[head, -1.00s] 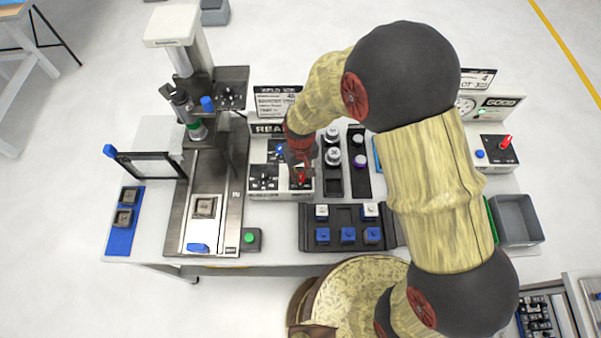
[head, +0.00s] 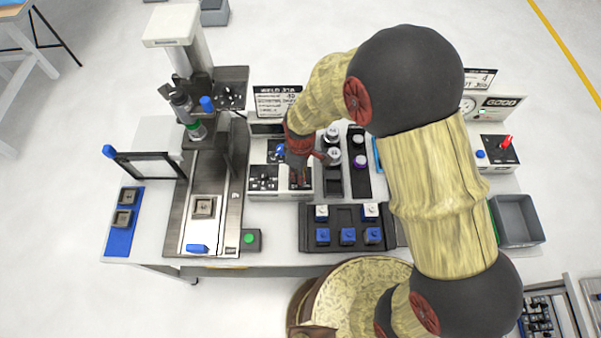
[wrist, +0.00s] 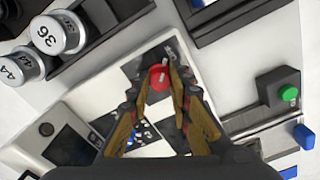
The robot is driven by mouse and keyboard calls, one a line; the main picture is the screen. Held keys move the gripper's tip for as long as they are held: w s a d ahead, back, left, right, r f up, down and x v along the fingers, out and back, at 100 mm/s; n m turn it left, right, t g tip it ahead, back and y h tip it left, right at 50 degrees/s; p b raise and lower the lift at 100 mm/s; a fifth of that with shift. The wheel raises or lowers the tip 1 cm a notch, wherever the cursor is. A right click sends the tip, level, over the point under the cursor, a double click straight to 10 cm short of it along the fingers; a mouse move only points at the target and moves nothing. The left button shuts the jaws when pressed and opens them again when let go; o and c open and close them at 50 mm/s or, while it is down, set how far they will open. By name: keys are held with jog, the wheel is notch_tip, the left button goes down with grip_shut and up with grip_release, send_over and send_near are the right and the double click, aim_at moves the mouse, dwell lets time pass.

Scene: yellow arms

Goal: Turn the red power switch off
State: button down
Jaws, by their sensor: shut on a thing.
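The red power switch (wrist: 158,77) is a round red knob on a dark plate of the white control box (head: 262,194). In the wrist view it sits between the tips of my two fingers. My gripper (wrist: 162,82) is shut on it, with a finger on each side. In the head view my gripper (head: 301,178) points down at the right front part of the box and largely hides the switch.
Cylindrical weights (wrist: 60,32) stand close beside the box, right of my gripper in the head view. A dark tray of blue and white blocks (head: 348,235) lies in front. A green button (head: 250,238) is at front left. Another red knob (head: 506,142) is far right.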

jog(key=shift+n, duration=0.3)
jog(key=c, duration=1.6)
grip_release()
jog(key=shift+c, duration=0.2)
jog(key=shift+r, duration=0.1)
notch_tip(320, 180, up, 12)
jog(key=shift+f, duration=0.1)
